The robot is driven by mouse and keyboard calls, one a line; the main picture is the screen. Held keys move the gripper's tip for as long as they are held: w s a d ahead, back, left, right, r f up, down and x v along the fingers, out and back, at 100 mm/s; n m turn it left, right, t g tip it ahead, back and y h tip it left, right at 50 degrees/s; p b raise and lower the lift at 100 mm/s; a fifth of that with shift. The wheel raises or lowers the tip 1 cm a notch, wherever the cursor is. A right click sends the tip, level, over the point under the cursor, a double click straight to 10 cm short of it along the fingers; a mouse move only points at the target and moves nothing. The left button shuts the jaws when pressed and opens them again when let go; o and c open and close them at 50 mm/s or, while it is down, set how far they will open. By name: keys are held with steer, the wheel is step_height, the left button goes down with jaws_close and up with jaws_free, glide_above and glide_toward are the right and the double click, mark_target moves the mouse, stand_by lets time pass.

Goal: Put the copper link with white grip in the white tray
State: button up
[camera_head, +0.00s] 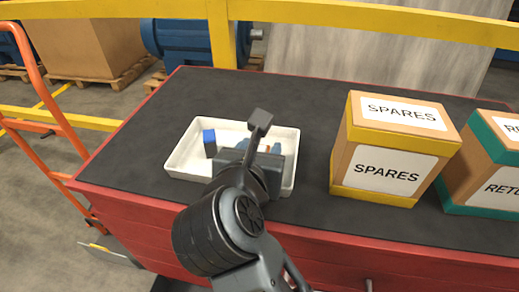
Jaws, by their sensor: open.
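The white tray (180,158) lies on the dark bench top, left of the boxes. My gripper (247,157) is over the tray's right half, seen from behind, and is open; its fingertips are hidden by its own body. A small copper-orange bit (267,149) shows just past my gripper, inside the tray's outline. It may be part of the copper link, but most of it is hidden and I see no white grip for certain. I cannot tell whether it touches the fingers.
A blue block (210,143) stands in the tray's left part. Another bluish piece (277,149) shows at its right. A yellow-edged SPARES box (388,150) and a green-edged box (490,170) stand to the right. The bench top behind the tray is clear.

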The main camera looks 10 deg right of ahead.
steer(key=shift+s+a+r, duration=0.2)
steer(key=shift+s, duration=0.15)
steer(key=b+v, duration=0.2)
steer(key=v, duration=0.9)
steer(key=shift+b, duration=0.3)
